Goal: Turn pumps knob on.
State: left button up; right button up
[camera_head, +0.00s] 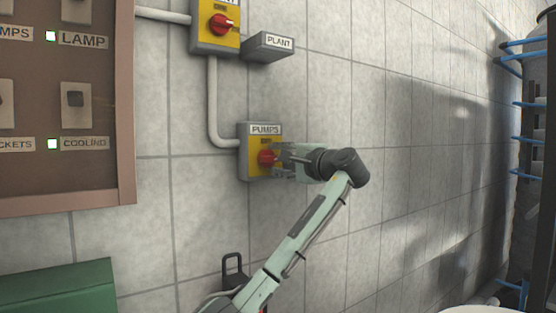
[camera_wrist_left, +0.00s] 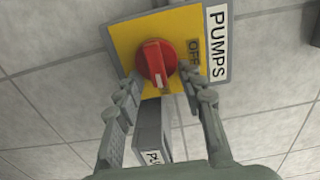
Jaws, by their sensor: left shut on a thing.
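The red pumps knob (camera_head: 266,158) sits on a yellow plate in a grey switch box (camera_head: 245,150) labelled PUMPS on the tiled wall. The left wrist view shows the knob (camera_wrist_left: 156,62) between the fingers, its raised ridge running roughly up and down the picture with a pale mark at its lower end. The word OFF shows right of the knob there. My left gripper (camera_head: 280,160) reaches the box from the right and is shut on the knob, its fingers (camera_wrist_left: 161,80) on either side. It hides the plate's right part in the head view. My right gripper is not in view.
A grey labelled block (camera_wrist_left: 152,130) projects between the fingers in the wrist view. Above stand the plant switch (camera_head: 222,25) and PLANT block (camera_head: 268,46). A brown-framed switch panel (camera_head: 125,120) is left, a conduit (camera_head: 213,105) between. Wall to the right is bare.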

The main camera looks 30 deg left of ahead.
pick_arm(q)
jog(key=shift+f, duration=0.1)
jog(key=o, duration=1.1)
jog(key=v, duration=1.2)
